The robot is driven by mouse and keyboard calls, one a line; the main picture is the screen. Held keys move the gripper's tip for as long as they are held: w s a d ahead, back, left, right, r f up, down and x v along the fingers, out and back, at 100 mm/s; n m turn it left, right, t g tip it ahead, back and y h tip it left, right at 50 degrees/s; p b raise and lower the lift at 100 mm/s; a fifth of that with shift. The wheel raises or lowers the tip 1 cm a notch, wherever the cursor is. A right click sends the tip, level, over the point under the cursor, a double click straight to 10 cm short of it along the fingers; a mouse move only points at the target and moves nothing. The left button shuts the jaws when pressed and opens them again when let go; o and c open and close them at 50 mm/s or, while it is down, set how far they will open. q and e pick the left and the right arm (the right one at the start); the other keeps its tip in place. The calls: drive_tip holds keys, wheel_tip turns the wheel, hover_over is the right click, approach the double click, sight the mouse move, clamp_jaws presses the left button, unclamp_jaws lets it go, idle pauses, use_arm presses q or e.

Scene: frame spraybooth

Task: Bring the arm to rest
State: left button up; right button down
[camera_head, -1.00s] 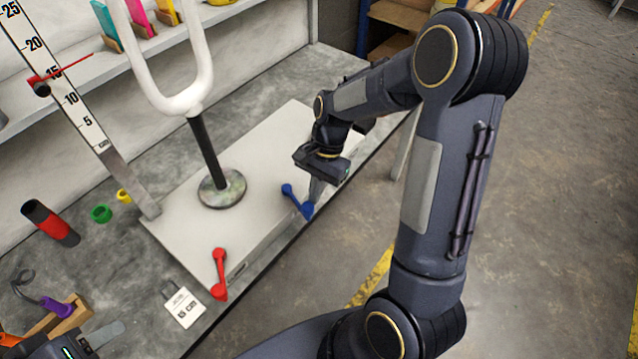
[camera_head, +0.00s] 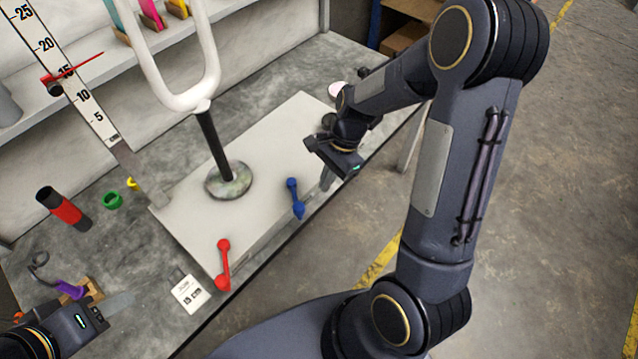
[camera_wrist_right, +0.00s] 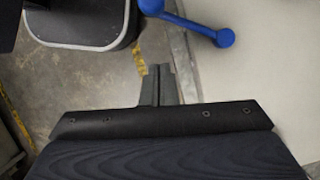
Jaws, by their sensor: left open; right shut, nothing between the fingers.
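My right gripper (camera_head: 327,181) is shut and empty in the head view, at the front right corner of the white base plate. It is just right of the blue lever (camera_head: 295,198) and appears apart from it. In the right wrist view its closed fingers (camera_wrist_right: 160,85) point at the gap beside the plate's edge, with the blue lever (camera_wrist_right: 195,22) above them. My left gripper (camera_head: 108,310) is open at the lower left of the head view, partly cut off, above the bench near a purple-handled tool (camera_head: 70,290).
The base plate (camera_head: 185,225) carries a white forked post (camera_head: 215,150) and a red lever (camera_head: 222,265). Open floor lies to the right.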

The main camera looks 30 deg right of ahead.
drive_tip(key=p+v, duration=0.1)
drive_tip(key=v, duration=0.7)
drive_tip(key=shift+r, duration=0.55)
drive_tip(key=shift+a, duration=0.2)
drive_tip(key=s+a+r+n+t+p, duration=0.2)
drive_tip(key=s+r+n+t+p, duration=0.1)
drive_tip(key=s+r+n+p, duration=0.2)
drive_tip(key=s+a+r+n+t+p, duration=0.3)
drive_tip(key=s+r+n+p, duration=0.2)
drive_tip(key=s+r+n, duration=0.4)
drive_tip(key=shift+s+r, duration=1.45)
drive_tip(key=shift+r, duration=1.05)
drive_tip(key=shift+a, duration=0.15)
